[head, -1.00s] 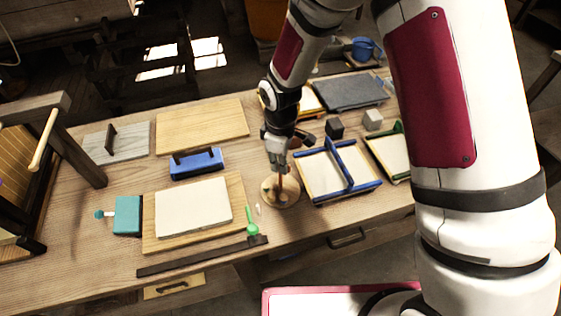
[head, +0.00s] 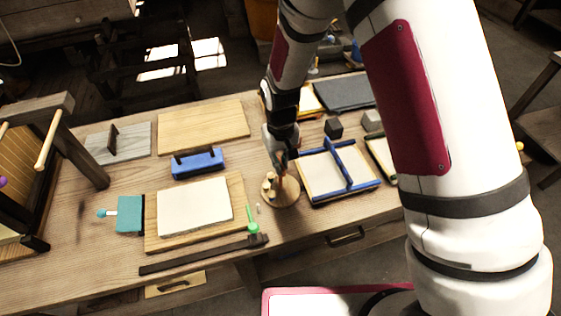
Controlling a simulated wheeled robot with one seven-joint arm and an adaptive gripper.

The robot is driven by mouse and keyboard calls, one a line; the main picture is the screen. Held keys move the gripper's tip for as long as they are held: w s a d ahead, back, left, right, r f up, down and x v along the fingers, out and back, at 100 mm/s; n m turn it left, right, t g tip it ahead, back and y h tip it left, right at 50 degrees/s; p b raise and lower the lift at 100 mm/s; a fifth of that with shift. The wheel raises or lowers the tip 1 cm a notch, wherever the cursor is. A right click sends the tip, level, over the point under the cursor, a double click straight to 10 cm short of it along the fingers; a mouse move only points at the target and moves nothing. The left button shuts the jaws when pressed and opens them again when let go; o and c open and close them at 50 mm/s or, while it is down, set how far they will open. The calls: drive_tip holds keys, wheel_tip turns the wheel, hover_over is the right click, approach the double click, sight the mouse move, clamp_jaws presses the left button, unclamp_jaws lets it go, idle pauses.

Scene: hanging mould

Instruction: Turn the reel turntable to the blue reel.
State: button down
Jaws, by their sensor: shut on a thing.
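The reel turntable is a small round wooden disc (head: 289,198) on the bench, left of the blue-edged frame. Small pale wooden pegs or reels (head: 268,184) stand on its left part. My gripper (head: 282,165) points down at the disc's far side. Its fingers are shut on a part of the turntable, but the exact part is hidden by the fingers. I cannot make out a blue reel on the disc.
The blue-edged frame (head: 362,187) stands close to the right. A cream sheet on a board (head: 195,206), a green-handled tool (head: 252,222) and a blue block (head: 197,163) lie to the left. A dark bar (head: 205,254) lies along the front.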

drive_tip(key=shift+m, duration=0.6)
drive_tip(key=c, duration=1.7)
unclamp_jaws()
wheel_tip(320, 180, up, 12)
drive_tip(key=shift+r, duration=0.1)
